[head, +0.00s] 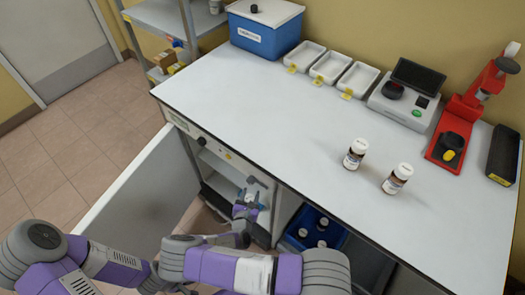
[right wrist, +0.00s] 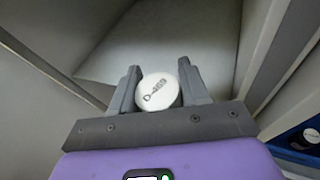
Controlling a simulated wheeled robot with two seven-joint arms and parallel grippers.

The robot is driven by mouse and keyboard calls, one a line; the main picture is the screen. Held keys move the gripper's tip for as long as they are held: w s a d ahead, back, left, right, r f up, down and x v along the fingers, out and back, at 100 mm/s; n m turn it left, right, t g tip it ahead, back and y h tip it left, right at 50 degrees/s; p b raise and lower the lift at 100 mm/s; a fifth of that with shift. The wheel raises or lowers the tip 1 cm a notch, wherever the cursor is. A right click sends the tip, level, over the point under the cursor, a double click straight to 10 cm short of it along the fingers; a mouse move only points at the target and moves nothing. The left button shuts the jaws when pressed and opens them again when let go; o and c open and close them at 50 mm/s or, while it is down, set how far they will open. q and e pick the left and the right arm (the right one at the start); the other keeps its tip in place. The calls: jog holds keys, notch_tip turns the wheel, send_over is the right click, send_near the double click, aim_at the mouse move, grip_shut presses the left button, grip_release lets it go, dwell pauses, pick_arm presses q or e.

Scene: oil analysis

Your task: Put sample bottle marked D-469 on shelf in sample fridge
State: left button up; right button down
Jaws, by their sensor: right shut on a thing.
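The sample bottle's white cap, marked D-469 (right wrist: 159,91), shows between the fingers of my right gripper (right wrist: 158,85) in the right wrist view. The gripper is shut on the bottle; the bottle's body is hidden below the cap. In the head view my right gripper (head: 246,203) is at the open front of the sample fridge (head: 202,138) under the counter. The fridge door (head: 140,190) stands wide open to the left. A pale shelf surface (right wrist: 165,45) lies ahead of the bottle in the right wrist view. I cannot tell if the bottle touches it. My left gripper is out of view.
Two other bottles (head: 355,153) (head: 397,178) stand on the counter (head: 270,115). A blue crate (head: 330,238) with several bottles sits in the bay right of the fridge. The open door bounds the left side; a cabinet panel (right wrist: 265,65) bounds the right.

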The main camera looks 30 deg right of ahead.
jog(key=b+x, duration=0.1)
jog(key=x, duration=0.5)
jog(key=r+b+x, duration=0.1)
jog(key=b+x, duration=0.1)
jog(key=x, duration=0.4)
jog(key=b+x, duration=0.1)
jog(key=x, duration=0.5)
jog(key=shift+w+r, duration=0.15)
jog(key=c, duration=0.5)
grip_release()
jog(key=shift+c, duration=0.2)
